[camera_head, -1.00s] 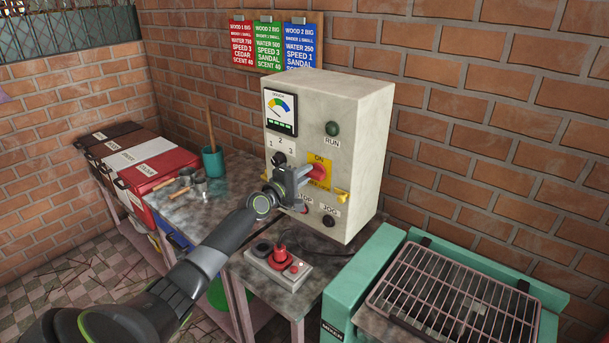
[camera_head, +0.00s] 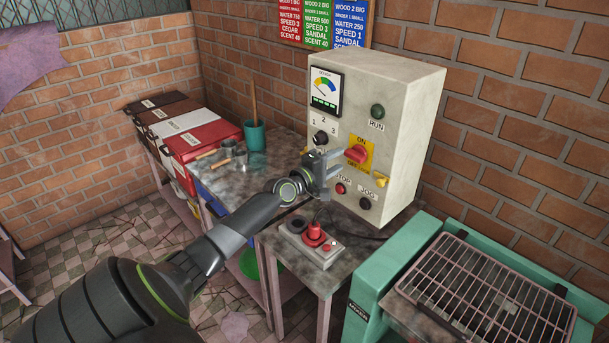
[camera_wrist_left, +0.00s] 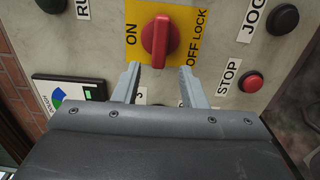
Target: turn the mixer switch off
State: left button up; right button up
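The mixer switch is a red rotary knob (camera_head: 356,154) on a yellow ON / OFF LOCK plate (camera_head: 366,142) on the control box front. In the left wrist view the red knob (camera_wrist_left: 160,42) stands lengthwise between ON at left and OFF LOCK at right; I cannot tell which end is its pointer. My left gripper (camera_head: 330,162) is in front of the box, just left of the knob. In the wrist view its fingers (camera_wrist_left: 160,74) are apart and empty, with the tips short of the knob. My right gripper is out of view.
The pale control box (camera_head: 408,130) also carries a green RUN lamp (camera_head: 377,111), a red STOP button (camera_head: 340,188), a black JOG button (camera_head: 365,203) and a speed dial (camera_head: 320,138). A small red-knobbed controller (camera_head: 313,243) sits below. A green-framed rack (camera_head: 400,268) stands at right.

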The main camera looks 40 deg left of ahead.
pick_arm(q)
jog(key=s+a+p, duration=0.1)
jog(key=s+p, duration=0.2)
jog(key=s, duration=1)
jog(key=shift+f, duration=0.1)
